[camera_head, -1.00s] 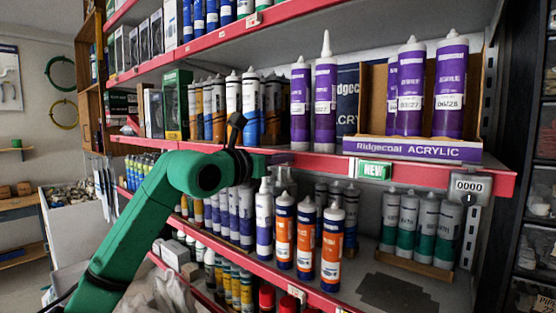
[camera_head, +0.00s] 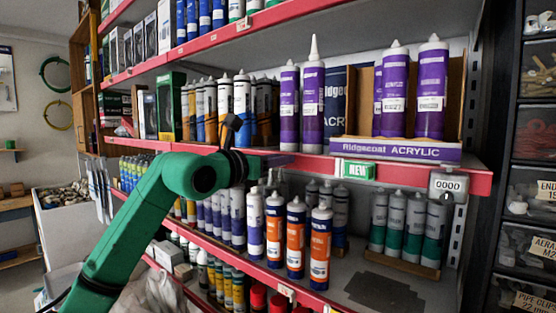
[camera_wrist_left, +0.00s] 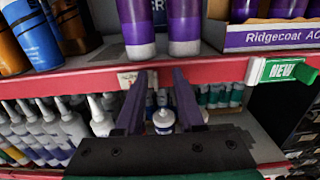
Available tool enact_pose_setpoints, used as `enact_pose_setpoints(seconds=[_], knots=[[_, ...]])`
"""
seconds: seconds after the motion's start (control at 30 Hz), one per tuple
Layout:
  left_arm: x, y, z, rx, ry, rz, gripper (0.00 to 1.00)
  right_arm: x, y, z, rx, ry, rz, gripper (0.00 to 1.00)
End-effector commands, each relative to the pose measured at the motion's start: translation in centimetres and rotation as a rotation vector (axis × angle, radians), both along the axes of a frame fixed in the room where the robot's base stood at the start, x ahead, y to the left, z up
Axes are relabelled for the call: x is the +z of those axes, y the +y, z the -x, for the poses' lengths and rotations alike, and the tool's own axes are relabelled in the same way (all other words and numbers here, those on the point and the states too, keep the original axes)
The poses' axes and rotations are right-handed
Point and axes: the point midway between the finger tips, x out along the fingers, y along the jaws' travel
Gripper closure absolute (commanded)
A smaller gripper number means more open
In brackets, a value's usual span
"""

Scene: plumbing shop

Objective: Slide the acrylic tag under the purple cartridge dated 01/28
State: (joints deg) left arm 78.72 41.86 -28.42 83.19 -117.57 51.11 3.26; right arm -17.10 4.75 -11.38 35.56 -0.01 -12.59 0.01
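Several purple cartridges stand on the middle red-edged shelf. Two stand loose (camera_head: 289,105) (camera_head: 312,98); their lower ends show in the wrist view (camera_wrist_left: 137,30). Others (camera_head: 431,85) stand in the Ridgecoat ACRYLIC tray (camera_head: 350,148). They carry white date labels, too small to read surely. A small whitish tag (camera_wrist_left: 127,79) on the shelf edge is partly behind a finger; I cannot tell whether it is the acrylic tag. My left gripper (camera_head: 284,160) is at the shelf edge below the loose cartridges. Its fingers (camera_wrist_left: 152,75) are apart, with nothing visibly gripped. My right gripper is out of view.
A green NEW sign (camera_head: 358,170) and a grey 0000 box (camera_head: 448,184) are on the shelf edge to the right. Orange-and-blue cartridges (camera_head: 296,240) stand on the shelf below. A dark bin rack (camera_head: 528,150) stands at the right.

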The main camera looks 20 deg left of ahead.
Motion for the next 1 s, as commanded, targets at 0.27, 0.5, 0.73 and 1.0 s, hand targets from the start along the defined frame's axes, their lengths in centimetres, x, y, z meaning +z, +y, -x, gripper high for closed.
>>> enact_pose_setpoints(seconds=[0.27,0.5,0.73,1.0], knots=[[-0.7,1.4,3.2,0.003,-0.004,-0.003,0.62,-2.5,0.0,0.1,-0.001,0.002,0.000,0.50],[-0.6,4.1,9.9,0.003,-0.005,-0.001,0.62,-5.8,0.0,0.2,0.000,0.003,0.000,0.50],[-0.2,5.4,13.3,0.001,-0.001,0.000,0.62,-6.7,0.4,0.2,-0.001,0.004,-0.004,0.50],[0.0,5.4,13.5,-0.001,0.000,0.001,0.62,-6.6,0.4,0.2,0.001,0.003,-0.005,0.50]])
